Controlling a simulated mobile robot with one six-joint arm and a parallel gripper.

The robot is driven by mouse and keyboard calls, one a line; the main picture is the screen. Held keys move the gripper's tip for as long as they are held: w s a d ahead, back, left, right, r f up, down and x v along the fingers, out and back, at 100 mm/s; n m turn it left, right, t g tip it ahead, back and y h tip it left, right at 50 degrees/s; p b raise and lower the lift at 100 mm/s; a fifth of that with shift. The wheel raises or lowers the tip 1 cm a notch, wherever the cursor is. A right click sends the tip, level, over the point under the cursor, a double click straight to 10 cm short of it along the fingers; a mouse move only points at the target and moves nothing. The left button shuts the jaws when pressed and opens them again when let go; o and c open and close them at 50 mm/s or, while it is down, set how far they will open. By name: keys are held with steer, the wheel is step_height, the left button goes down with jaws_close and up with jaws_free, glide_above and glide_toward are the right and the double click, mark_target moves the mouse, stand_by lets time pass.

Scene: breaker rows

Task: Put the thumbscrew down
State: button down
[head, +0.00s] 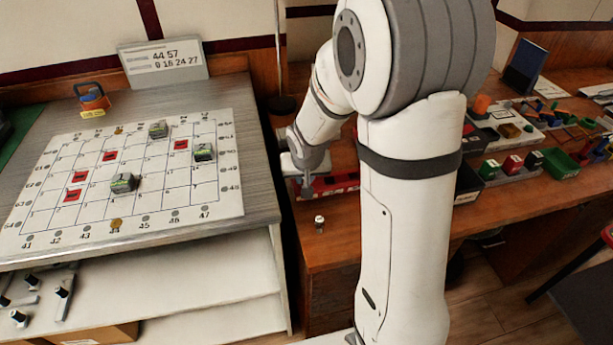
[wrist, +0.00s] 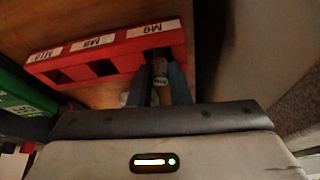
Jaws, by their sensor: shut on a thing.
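My gripper (wrist: 162,88) is shut on a small grey thumbscrew (wrist: 162,71), whose end shows between the fingers in the wrist view. The thumbscrew is at the opening under the "M6" label of a red rack (wrist: 115,47); I cannot tell whether it rests in the slot. The rack has labelled openings in a row, and those left of M6 look dark. In the head view the rack (head: 340,183) lies on the wooden bench, partly behind my arm. My gripper (head: 308,186) is at its left end there, and the held thumbscrew is hidden.
A small pale-topped piece (head: 319,222) stands on the bench in front of the rack. A board with a numbered grid (head: 150,190) is at left, with red and grey-green blocks. A green bin (wrist: 22,100) is close on the left in the wrist view. Coloured parts lie on the right.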

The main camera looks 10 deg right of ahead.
steer(key=shift+f, duration=0.2)
steer(key=c, duration=1.4)
jaws_free()
steer(key=shift+o, duration=0.2)
steer(key=shift+r, duration=0.2)
steer(key=shift+r, duration=0.3)
steer(key=d+p+v, duration=0.1)
steer(key=v, duration=1)
steer(key=s+r+n+g, duration=0.1)
steer(key=s+r+g, duration=0.1)
steer(key=s, duration=1.5)
steer(key=shift+s+d+r+n+y, duration=0.25)
steer(key=shift+r+n+y, duration=0.05)
steer(key=shift+r, duration=0.4)
